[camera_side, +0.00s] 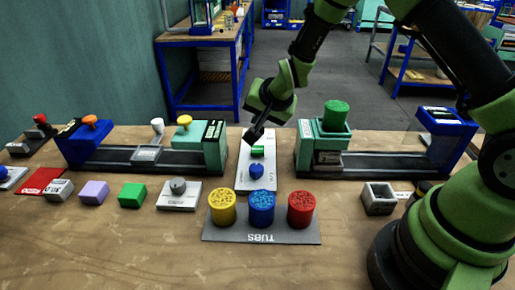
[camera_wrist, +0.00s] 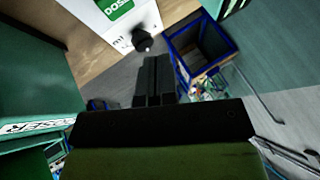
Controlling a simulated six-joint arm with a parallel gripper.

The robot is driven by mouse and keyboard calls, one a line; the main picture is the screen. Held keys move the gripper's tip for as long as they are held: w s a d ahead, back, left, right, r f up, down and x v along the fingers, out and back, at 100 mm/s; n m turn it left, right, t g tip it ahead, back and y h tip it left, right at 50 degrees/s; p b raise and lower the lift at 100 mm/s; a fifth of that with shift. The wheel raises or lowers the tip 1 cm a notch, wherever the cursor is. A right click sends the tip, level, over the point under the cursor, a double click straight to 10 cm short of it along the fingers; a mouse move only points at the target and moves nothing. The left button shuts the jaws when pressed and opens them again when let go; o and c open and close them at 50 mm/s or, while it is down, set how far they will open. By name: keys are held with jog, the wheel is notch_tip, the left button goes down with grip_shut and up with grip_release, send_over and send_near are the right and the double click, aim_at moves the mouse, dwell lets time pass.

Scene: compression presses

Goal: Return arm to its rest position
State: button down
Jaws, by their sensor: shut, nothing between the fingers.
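My gripper (camera_side: 251,138) hangs over the back of the wooden table, between the two presses, its fingers pointing down and to the left. It is shut and holds nothing. In the wrist view its dark fingers (camera_wrist: 153,78) lie together. The white panel (camera_side: 243,182), with a green part and a blue knob (camera_side: 256,171), lies just below and in front of the fingertips in the side view. In the wrist view the panel (camera_wrist: 118,36) shows a green label, and a dark round knob (camera_wrist: 142,40) appears just beyond the fingertips. I cannot tell the exact gap.
A left press (camera_side: 146,153) and a right press (camera_side: 385,162), with a green cylinder (camera_side: 336,114) on top, flank the panel. Yellow (camera_side: 222,207), blue (camera_side: 261,208) and red (camera_side: 301,209) tubs stand on a grey mat (camera_side: 226,237). Small blocks sit front left. The front table is largely clear.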

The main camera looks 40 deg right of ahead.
jog(key=s+a+r+n+y, duration=0.1)
jog(key=s+r+n, duration=0.1)
jog(key=s+r, duration=0.5)
jog(key=s+a+r+n+y, duration=0.15)
jog(key=s+r, duration=0.25)
jog(key=r, duration=0.6)
jog(key=s+a+r+n, duration=0.1)
jog(key=s+r+n, duration=0.2)
jog(key=s, duration=1.3)
jog(key=shift+s+r+y, duration=0.15)
jog(key=shift+r+y, duration=0.2)
jog(key=c, duration=1.8)
grip_release()
jog(key=shift+c, duration=0.2)
